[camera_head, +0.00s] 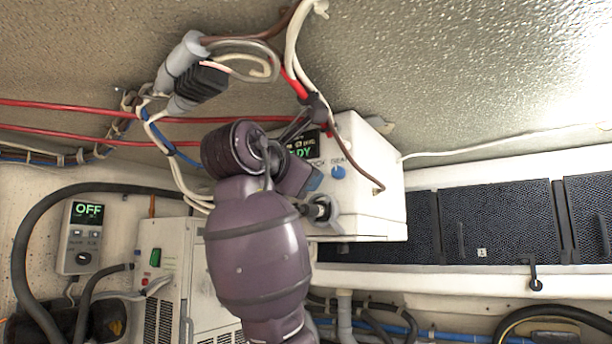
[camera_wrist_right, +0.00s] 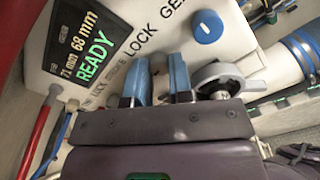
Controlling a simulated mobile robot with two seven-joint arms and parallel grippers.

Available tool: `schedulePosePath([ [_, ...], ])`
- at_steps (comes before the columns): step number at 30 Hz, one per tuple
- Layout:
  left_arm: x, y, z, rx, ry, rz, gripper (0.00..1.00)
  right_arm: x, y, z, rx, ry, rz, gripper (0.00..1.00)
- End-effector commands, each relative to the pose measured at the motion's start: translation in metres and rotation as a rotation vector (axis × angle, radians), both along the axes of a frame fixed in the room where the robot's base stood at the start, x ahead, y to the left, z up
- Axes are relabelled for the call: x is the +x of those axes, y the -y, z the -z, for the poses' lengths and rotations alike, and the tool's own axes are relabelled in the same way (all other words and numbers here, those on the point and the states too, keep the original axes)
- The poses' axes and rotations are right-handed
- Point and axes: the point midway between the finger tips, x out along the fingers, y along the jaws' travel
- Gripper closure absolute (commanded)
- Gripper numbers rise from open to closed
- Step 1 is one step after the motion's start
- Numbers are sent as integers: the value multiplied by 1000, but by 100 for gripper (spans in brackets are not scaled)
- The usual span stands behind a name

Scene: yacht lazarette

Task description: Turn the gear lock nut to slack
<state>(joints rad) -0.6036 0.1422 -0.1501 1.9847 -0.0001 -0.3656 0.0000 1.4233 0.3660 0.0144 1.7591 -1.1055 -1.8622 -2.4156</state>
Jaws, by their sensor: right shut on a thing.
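My right gripper (camera_wrist_right: 159,75) is at the front of a white box (camera_head: 375,215), its two blue fingers close together just below the printed word LOCK. It is shut on a small part there, which I take to be the gear lock nut. The fingers and wrist hide the nut, so its angle cannot be told. A blue round knob (camera_head: 338,172) sits to the right of the fingers, under the GEAR label, and also shows in the right wrist view (camera_wrist_right: 208,27). A display (camera_wrist_right: 85,45) on the box reads READY, 71 mm and 68 mm. My left gripper is not in view.
A grey round fitting (camera_wrist_right: 228,76) is close to the right of the fingers. Cables and a grey connector (camera_head: 181,60) hang above my wrist. A controller (camera_head: 84,236) reading OFF and a white vented unit (camera_head: 165,265) stand at left. Dark mesh panels (camera_head: 495,222) are at right.

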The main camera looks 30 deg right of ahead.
Motion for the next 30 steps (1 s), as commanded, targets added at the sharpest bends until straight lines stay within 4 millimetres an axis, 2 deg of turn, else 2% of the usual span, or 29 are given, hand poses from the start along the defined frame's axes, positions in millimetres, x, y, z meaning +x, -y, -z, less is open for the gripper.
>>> schedulePosePath([
  [17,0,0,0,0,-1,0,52,0,0,1,-11,-29,0,100],
  [18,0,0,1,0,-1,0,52,0,0,1,-11,-29,0,73],
  [22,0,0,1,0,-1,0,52,0,0,1,-10,-28,0,54],
  [30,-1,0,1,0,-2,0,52,0,0,0,-11,-27,0,54],
])
